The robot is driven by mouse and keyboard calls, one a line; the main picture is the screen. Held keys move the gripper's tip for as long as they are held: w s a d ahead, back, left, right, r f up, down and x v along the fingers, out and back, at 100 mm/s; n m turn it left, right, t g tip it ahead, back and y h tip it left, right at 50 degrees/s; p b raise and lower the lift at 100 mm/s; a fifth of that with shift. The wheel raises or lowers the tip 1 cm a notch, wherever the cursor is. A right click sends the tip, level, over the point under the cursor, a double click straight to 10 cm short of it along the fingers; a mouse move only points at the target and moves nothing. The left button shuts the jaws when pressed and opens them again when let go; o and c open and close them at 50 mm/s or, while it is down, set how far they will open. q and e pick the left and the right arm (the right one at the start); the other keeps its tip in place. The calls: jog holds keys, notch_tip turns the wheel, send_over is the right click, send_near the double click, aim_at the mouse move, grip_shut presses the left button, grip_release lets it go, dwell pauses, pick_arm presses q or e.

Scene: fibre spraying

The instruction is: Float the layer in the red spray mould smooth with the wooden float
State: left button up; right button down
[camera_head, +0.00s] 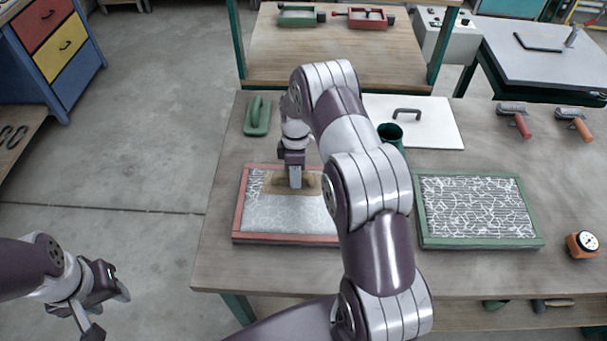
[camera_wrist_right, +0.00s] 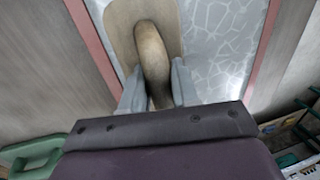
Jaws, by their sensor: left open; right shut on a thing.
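The red spray mould (camera_head: 237,213) lies on the table at the left, holding a pale layer (camera_head: 283,217). The near part of the layer looks smooth; white strand marks show at its far left, and in the right wrist view a strand pattern shows beside the float. The wooden float (camera_head: 272,184) rests over the far part of the mould. My right gripper (camera_head: 295,184) is shut on its handle (camera_wrist_right: 151,60). In the right wrist view the fingers (camera_wrist_right: 155,88) clasp the handle from both sides. My left gripper (camera_head: 108,306) is open and empty, left of the table. My right arm hides the mould's right side.
A green mould (camera_head: 424,229) with a strand-covered layer lies to the right. A green float (camera_head: 258,117), a dark green cup (camera_head: 391,134) and a white lid-like board (camera_head: 437,132) are behind. Two rollers (camera_head: 514,120) and an orange dial timer (camera_head: 581,244) are at the right.

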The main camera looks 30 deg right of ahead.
aim_at(312, 174)
jog(key=shift+w+a+b, duration=0.2)
jog(key=shift+w+a, duration=0.25)
jog(key=shift+a, duration=0.3)
jog(key=shift+w+a+b, duration=0.15)
jog(key=shift+w+a, duration=0.25)
jog(key=shift+a, duration=0.35)
jog(key=shift+s+d+r, duration=0.1)
jog(key=shift+s+d, duration=0.35)
jog(key=shift+d, duration=0.3)
jog(key=shift+s+d+p, duration=0.3)
jog(key=shift+s+d, duration=0.3)
jog(key=shift+d, duration=0.35)
jog(key=shift+s+d+p, duration=0.15)
jog(key=shift+s+d, duration=0.35)
jog(key=shift+d, duration=0.3)
jog(key=shift+s+d+p, duration=0.15)
jog(key=shift+s+d, duration=0.3)
jog(key=shift+d, duration=0.3)
jog(key=shift+s+d, duration=0.6)
jog(key=shift+d, duration=0.25)
jog(key=shift+s+d, duration=0.3)
jog(key=shift+d, duration=0.3)
jog(key=shift+s+d, duration=0.1)
jog(key=shift+d, duration=0.2)
